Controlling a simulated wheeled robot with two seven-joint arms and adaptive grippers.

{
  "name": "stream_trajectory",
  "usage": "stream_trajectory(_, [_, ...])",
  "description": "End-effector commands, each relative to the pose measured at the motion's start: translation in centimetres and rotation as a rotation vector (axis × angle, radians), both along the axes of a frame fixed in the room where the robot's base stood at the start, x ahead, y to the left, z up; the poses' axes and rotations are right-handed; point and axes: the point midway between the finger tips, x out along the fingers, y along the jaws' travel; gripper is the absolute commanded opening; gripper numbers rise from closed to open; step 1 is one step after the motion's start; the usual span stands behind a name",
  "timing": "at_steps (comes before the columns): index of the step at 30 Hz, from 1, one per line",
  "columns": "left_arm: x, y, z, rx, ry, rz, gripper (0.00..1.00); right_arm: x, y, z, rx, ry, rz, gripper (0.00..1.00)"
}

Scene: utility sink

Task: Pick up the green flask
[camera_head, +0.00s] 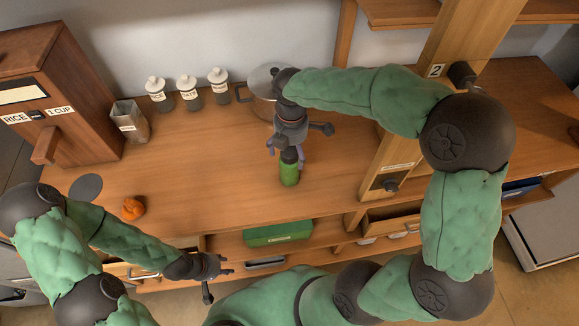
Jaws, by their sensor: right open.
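The green flask (289,174) stands upright on the wooden counter (225,165), near its front middle. It has a dark top. My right gripper (290,153) points down at the flask's top from above. It is open, with its fingers around or just beside the top; the exact contact is hidden. My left gripper (224,265) is low in front of the counter's edge, apart from the flask. It is too small and too side-on to tell how its fingers stand.
A metal pot (262,88) stands behind my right gripper. Several labelled jars (189,92), a clear container (131,122) and a rice dispenser (60,105) stand at the left. An orange object (133,208) lies front left. A wooden post (455,45) rises at the right. The counter left of the flask is clear.

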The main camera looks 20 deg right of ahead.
Motion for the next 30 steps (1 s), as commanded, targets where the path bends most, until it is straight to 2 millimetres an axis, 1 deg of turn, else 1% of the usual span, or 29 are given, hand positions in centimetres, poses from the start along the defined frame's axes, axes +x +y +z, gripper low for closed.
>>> stream_trajectory(5, [0.0,0.0,-0.2,0.0,0.0,0.0,0.4,0.0,0.0,-0.8,0.0,0.0,-0.001,0.87])
stream_trajectory(7, [0.0,0.0,-0.4,0.0,0.0,0.0,0.4,0.0,0.1,-1.4,0.001,0.001,-0.001,0.87])
stream_trajectory(12, [0.0,0.0,-1.0,0.0,0.0,0.0,0.4,0.1,0.4,-3.9,0.001,0.003,-0.001,0.87])
stream_trajectory(16, [0.0,0.0,-1.3,0.0,0.0,0.0,0.4,0.1,0.3,-5.3,0.0,0.001,-0.001,0.87])
stream_trajectory(18, [0.0,0.0,-1.3,0.0,0.0,0.0,0.4,0.1,0.3,-5.6,0.0,0.0,-0.001,0.87])
stream_trajectory(23, [0.0,0.0,-1.2,0.0,0.0,0.0,0.4,0.1,0.3,-5.5,0.0,-0.001,-0.001,0.87])
stream_trajectory(24, [0.0,0.0,-1.2,0.0,0.0,0.0,0.4,0.1,0.3,-5.5,0.0,-0.001,-0.001,0.84])
stream_trajectory(26, [0.0,0.0,-1.2,0.0,0.0,0.0,0.4,0.1,0.3,-5.5,0.0,-0.001,-0.001,0.67])
stream_trajectory(27, [0.0,0.0,-1.2,0.0,0.0,0.0,0.4,0.1,0.3,-5.5,0.0,-0.001,-0.001,0.56])
stream_trajectory(29, [0.0,0.0,-1.2,0.0,0.0,0.0,0.4,0.1,0.3,-5.5,0.0,-0.001,-0.001,0.39])
stream_trajectory(30, [0.0,0.0,-1.2,0.0,0.0,0.0,0.4,0.1,0.3,-5.5,0.0,-0.001,-0.001,0.27])
